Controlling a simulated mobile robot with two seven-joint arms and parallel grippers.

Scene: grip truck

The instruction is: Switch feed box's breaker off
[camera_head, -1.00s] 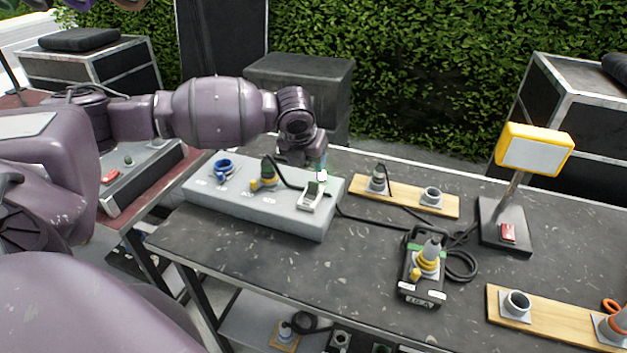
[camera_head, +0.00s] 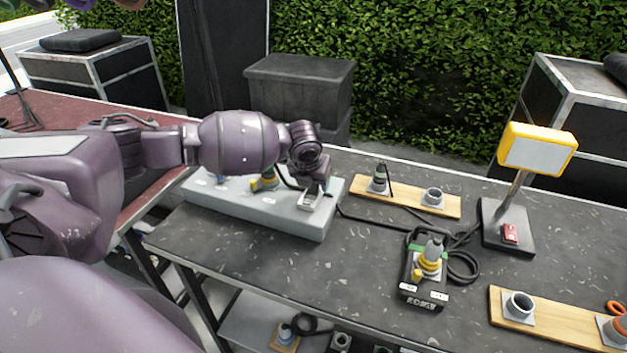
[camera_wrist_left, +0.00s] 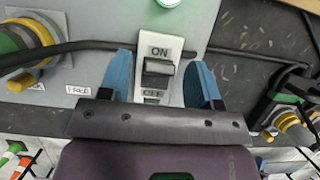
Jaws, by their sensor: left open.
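The feed box is the long grey box (camera_head: 265,212) on the dark table. Its breaker (camera_head: 309,203) sits near the box's right end, partly hidden by my left gripper (camera_head: 315,188). In the left wrist view, the breaker (camera_wrist_left: 157,70) is a white plate with a dark toggle, marked ON above and OFF below. My open left gripper (camera_wrist_left: 160,78) has one blue finger on each side of the breaker, with nothing held. A green lamp (camera_wrist_left: 168,2) shows at the top edge of that view. My right gripper is not in view.
A yellow plug (camera_wrist_left: 30,48) and black cable sit beside the breaker on the box. A small black unit (camera_head: 424,268) with a yellow plug, wooden socket boards (camera_head: 405,196) and a yellow lamp (camera_head: 537,150) stand to the right. The table front is clear.

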